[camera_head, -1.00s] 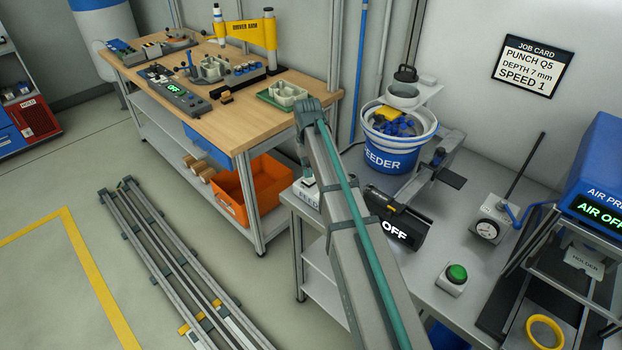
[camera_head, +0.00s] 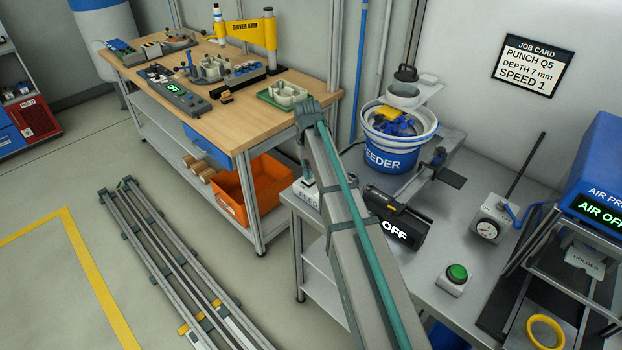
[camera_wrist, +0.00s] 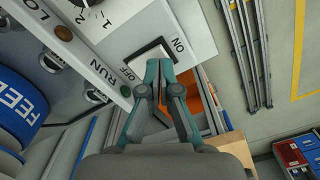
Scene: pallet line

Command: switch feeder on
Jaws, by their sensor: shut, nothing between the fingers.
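The feeder (camera_head: 392,158) is a blue and white bowl with blue and yellow parts in it, on the right-hand bench. Its control box (camera_head: 306,196) stands at the bench's left corner. In the wrist view the box's panel carries a white rocker switch (camera_wrist: 148,54) in a dark frame, with ON and OFF printed beside it. My gripper (camera_wrist: 165,66) is shut and empty, its fingertips at the lower edge of the rocker. I cannot tell whether they touch it. In the head view my gripper (camera_head: 307,178) is partly hidden at the box. The display (camera_head: 394,230) reads OFF.
A RUN lamp (camera_wrist: 64,33) and knobs sit near the switch on the panel. An orange bin (camera_head: 250,190) is under the wooden bench (camera_head: 225,72).

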